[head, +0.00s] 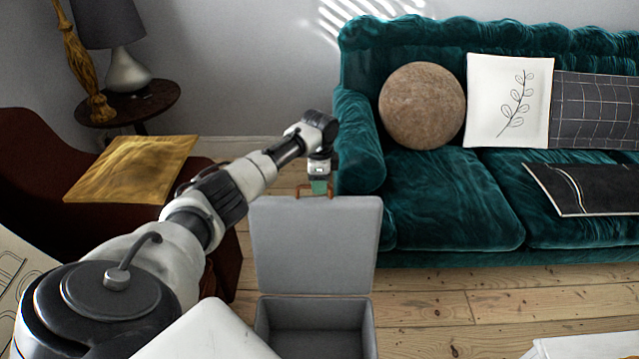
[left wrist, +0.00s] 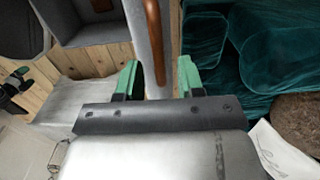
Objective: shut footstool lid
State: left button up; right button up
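The grey footstool (head: 312,312) stands on the floorboards with its box open. Its lid (head: 315,245) stands upright at the back, with a brown handle (head: 299,190) on its top edge. My left gripper (head: 319,187) is at the top edge of the lid, by the handle. In the left wrist view its green fingers (left wrist: 160,80) are spread apart, one on each side of the grey lid edge (left wrist: 167,70); the brown handle (left wrist: 154,40) shows just ahead of them. I cannot tell whether either finger touches the lid.
A teal sofa (head: 445,205) with cushions stands close at the right of the lid. A dark red chair (head: 30,150) with a gold cushion (head: 135,168) is at the left. A small round table (head: 150,102) bears a lamp. Bare floorboards (head: 450,310) lie right of the footstool.

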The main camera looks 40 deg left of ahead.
pick_arm(q)
jog(key=shift+f, duration=0.15)
jog(key=shift+c, duration=0.5)
grip_shut()
jog(key=shift+d, duration=0.1)
